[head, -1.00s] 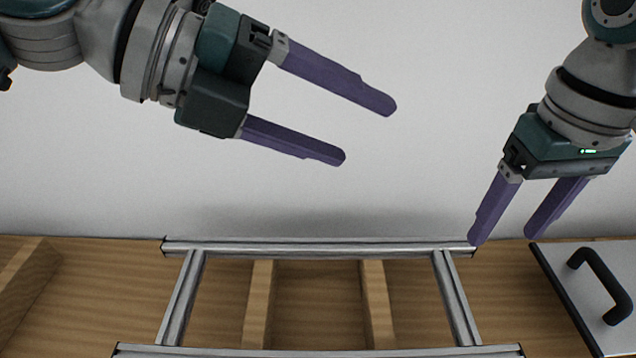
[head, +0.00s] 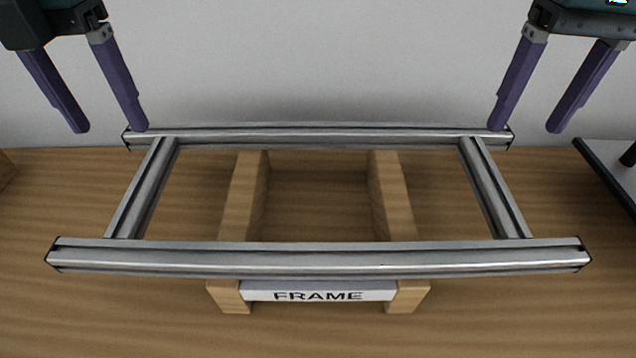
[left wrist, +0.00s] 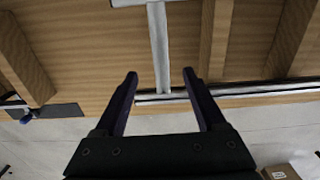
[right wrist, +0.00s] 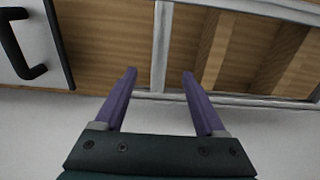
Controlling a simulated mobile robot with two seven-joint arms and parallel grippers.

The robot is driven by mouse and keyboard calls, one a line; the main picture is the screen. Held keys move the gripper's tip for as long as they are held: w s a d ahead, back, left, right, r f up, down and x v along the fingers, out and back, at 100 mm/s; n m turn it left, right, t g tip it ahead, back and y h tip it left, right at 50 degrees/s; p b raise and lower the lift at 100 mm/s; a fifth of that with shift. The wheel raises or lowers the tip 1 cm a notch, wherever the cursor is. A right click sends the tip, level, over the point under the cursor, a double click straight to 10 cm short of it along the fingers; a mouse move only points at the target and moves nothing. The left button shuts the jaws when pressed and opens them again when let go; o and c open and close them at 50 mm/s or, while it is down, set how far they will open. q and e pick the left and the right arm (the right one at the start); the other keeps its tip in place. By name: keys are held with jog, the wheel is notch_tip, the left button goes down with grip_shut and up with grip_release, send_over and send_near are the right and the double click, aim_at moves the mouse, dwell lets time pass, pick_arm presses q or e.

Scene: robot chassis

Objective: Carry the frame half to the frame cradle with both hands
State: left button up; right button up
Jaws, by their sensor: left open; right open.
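The frame half (head: 318,259) is a rectangle of grey aluminium profiles, with two long rails and two short cross bars. It lies over the frame cradle (head: 233,296), two wooden blocks with a label reading FRAME. My left gripper (head: 110,130) is open and empty near the far rail's left end. My right gripper (head: 525,130) is open and empty near the far rail's right end. In the left wrist view, a bar of the frame half (left wrist: 159,50) lies beyond the open fingers (left wrist: 160,75). In the right wrist view, a bar (right wrist: 161,45) lies beyond the fingers (right wrist: 160,72).
The wooden table (head: 100,320) is clear in front of and beside the cradle. A pale panel with a black edge and dark handle (head: 615,165) is at the right; it also shows in the right wrist view (right wrist: 30,60). A cardboard box (left wrist: 281,172) is low in the left wrist view.

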aim_at(143, 179)
pick_arm(q)
notch_tip(143, 179, down, 9)
jog(key=shift+f, duration=0.15)
pick_arm(e)
notch_tip(143, 179, down, 9)
jog(key=shift+f, duration=0.15)
pick_arm(q)
grip_shut()
pick_arm(e)
grip_shut()
dwell(0.8)
